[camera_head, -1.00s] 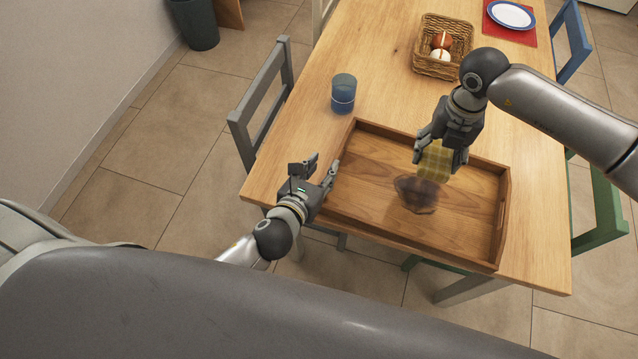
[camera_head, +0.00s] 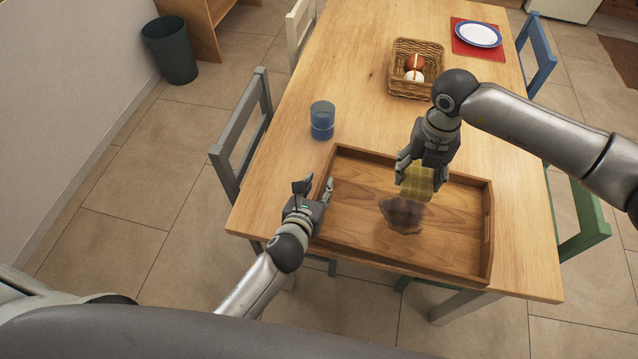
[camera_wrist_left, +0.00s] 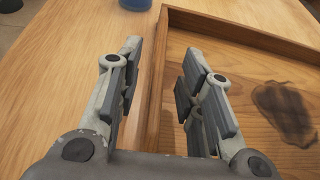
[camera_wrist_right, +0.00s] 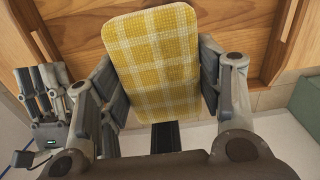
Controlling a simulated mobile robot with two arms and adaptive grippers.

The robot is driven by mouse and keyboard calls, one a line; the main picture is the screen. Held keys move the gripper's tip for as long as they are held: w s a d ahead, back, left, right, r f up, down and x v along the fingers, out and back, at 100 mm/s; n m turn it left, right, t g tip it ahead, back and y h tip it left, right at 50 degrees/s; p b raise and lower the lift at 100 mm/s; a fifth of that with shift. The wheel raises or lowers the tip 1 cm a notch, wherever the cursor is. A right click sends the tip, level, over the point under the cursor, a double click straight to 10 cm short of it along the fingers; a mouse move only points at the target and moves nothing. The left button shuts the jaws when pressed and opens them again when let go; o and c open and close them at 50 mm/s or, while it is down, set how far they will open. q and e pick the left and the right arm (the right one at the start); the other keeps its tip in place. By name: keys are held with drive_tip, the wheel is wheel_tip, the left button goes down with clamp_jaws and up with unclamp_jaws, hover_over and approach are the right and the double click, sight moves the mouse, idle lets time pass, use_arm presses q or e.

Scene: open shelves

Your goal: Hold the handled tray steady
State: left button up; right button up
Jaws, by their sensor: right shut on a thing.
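The handled tray (camera_head: 455,228) is a wooden tray with raised walls, lying flat on the table. A dark stain (camera_head: 403,215) marks its floor; it also shows in the left wrist view (camera_wrist_left: 284,112). My left gripper (camera_head: 315,187) is at the tray's left wall. In the left wrist view its fingers (camera_wrist_left: 158,88) are apart, one on each side of the wall (camera_wrist_left: 155,92), with gaps visible. My right gripper (camera_head: 421,178) is shut on a yellow checked sponge (camera_wrist_right: 153,58), held over the tray just behind the stain. Whether the sponge touches the tray I cannot tell.
A blue cup (camera_head: 322,120) stands behind the tray's left corner. A wicker basket (camera_head: 401,88) with round items is further back, near a plate (camera_head: 478,34) on a red mat (camera_head: 462,48). Chairs stand around the table (camera_head: 350,75). Table left of the cup is clear.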

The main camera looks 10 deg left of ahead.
use_arm(q)
drive_tip(key=shift+x, duration=0.9)
clamp_jaws()
